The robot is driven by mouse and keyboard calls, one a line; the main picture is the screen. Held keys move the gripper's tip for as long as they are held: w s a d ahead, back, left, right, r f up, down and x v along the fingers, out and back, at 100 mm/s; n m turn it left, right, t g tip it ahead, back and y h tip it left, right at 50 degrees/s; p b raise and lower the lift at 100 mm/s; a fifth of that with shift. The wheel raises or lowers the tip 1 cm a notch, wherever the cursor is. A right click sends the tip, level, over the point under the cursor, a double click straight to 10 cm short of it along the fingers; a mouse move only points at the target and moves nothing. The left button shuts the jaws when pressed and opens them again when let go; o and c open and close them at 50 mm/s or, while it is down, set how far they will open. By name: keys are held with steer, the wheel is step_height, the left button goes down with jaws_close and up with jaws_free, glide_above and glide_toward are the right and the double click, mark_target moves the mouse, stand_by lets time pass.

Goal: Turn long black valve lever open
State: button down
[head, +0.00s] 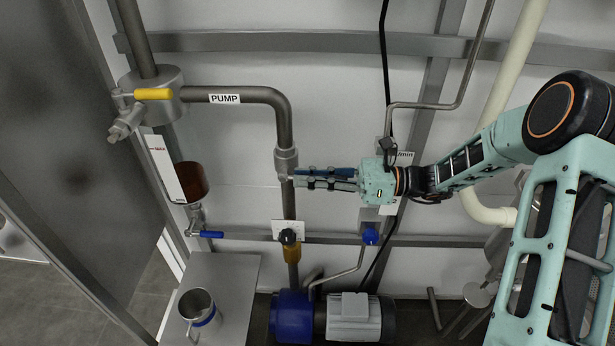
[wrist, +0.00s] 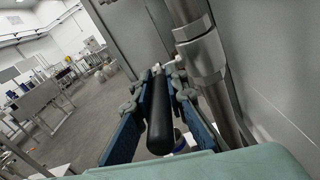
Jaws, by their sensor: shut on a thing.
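The long black valve lever (wrist: 160,116) lies lengthwise between the two fingers of my gripper (wrist: 157,78) in the wrist view. My gripper is shut on it. In the head view my gripper (head: 303,177) reaches left to the vertical steel pipe below the PUMP label, with its fingers level. There the fingers hide the lever, and I cannot make out its angle. The metal valve fitting (head: 286,160) shows just above the fingertips. In the wrist view the pipe fitting (wrist: 201,55) stands just right of the fingers.
A yellow-handled valve (head: 153,94) is at upper left. A blue-handled tap (head: 211,234) is above a steel table (head: 235,285) bearing a metal mug (head: 198,307).

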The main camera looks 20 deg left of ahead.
steer(key=shift+f, duration=0.1)
steer(key=shift+s+a+f+g+y+b, duration=0.1)
steer(key=shift+f+g+y+b, duration=0.25)
steer(key=shift+y+b, duration=0.45)
steer(key=shift+w+a+f+g+y+b, duration=0.1)
steer(key=shift+f+y+b, duration=0.4)
steer(key=shift+y, duration=0.55)
steer(key=shift+s+a+f+g+y+b, duration=0.1)
steer(key=shift+f+g+y+b, duration=0.15)
steer(key=shift+f+y+b, duration=0.5)
steer(key=shift+r+y, duration=0.3)
steer(key=shift+r, duration=0.05)
steer(key=c, duration=1.9)
jaws_free()
steer(key=shift+d, duration=0.1)
steer(key=v, duration=1.2)
steer(key=shift+c, duration=0.4)
